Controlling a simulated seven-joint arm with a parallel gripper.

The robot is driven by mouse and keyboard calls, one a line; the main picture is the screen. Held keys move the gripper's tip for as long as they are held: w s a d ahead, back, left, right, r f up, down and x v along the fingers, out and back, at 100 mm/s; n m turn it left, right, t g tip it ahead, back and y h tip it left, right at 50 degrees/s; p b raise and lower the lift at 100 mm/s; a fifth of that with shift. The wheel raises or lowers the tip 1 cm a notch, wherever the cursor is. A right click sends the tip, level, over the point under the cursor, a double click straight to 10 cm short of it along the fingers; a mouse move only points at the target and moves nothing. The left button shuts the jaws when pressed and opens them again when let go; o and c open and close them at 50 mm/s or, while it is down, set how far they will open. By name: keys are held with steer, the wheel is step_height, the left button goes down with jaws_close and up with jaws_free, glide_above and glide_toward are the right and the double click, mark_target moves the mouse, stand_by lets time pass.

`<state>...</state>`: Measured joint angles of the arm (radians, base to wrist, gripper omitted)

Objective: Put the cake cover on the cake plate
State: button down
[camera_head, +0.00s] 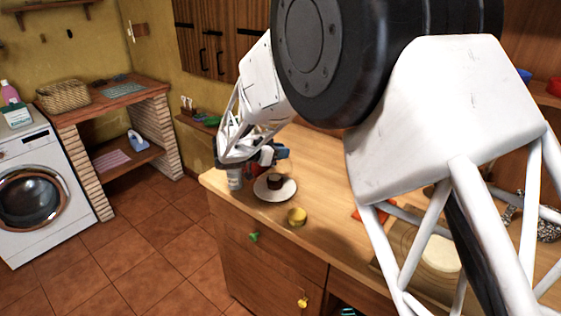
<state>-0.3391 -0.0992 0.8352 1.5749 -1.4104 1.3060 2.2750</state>
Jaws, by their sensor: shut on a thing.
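The cake plate (287,192) is a white round plate on the wooden counter, with a small dark cake (275,182) at its middle. My gripper (272,157) is just above and behind the cake, at the far left part of the counter. It is shut on the cake cover (284,167), which looks clear and shows only as a faint outline over the plate. The fingertips are small and partly hidden by my wrist. I cannot tell whether the cover touches the plate.
My arm crosses the view and hides much of the counter's right part. A pale round board (438,253) lies at the right. A washing machine (32,195) stands far left.

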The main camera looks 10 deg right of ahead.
mark_target(280, 161)
steer(key=shift+f, duration=1.85)
steer(key=c, duration=1)
jaws_free()
steer(key=shift+f, duration=0.15)
steer(key=shift+r, duration=0.2)
steer(key=v, duration=1.2)
